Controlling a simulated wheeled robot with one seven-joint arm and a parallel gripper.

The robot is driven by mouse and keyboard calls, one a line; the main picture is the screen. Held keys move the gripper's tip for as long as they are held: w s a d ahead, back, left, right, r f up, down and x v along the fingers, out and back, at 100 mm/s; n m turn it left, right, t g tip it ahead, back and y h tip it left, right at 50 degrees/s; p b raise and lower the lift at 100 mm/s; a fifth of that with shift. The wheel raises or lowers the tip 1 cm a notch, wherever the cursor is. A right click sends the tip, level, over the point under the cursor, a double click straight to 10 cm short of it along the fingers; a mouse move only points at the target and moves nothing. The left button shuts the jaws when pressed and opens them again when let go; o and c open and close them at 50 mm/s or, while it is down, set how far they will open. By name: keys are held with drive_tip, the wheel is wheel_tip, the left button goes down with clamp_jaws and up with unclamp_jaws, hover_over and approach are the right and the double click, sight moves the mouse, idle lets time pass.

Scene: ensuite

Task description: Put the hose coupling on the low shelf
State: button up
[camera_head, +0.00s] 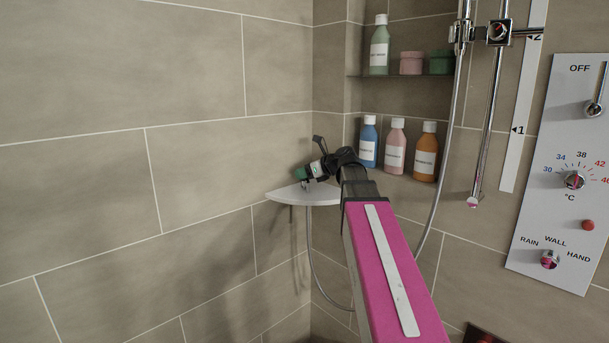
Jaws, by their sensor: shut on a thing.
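My gripper (311,170), dark with a green and white part at its end, is at the far end of my pink arm, over the corner shelf. It is shut on the hose coupling (304,185), a small metallic piece that shows just below the gripper's tip and is mostly hidden by it. The low shelf (290,195) is a pale, rounded corner shelf right under the gripper. I cannot tell whether the coupling touches it. A grey hose (309,235) shows below the shelf, loops down and rises at the right.
Blue, pink and orange bottles (396,147) stand in a niche just right of the gripper. A higher shelf (400,76) holds a green bottle and two tubs. A chrome shower rail (490,110) and control panel (565,180) are at the right. The left wall is bare.

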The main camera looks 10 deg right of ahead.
drive_tip(key=shift+f, duration=0.2)
drive_tip(key=o, duration=1)
drive_tip(key=shift+o, duration=0.2)
drive_tip(key=v, duration=1.2)
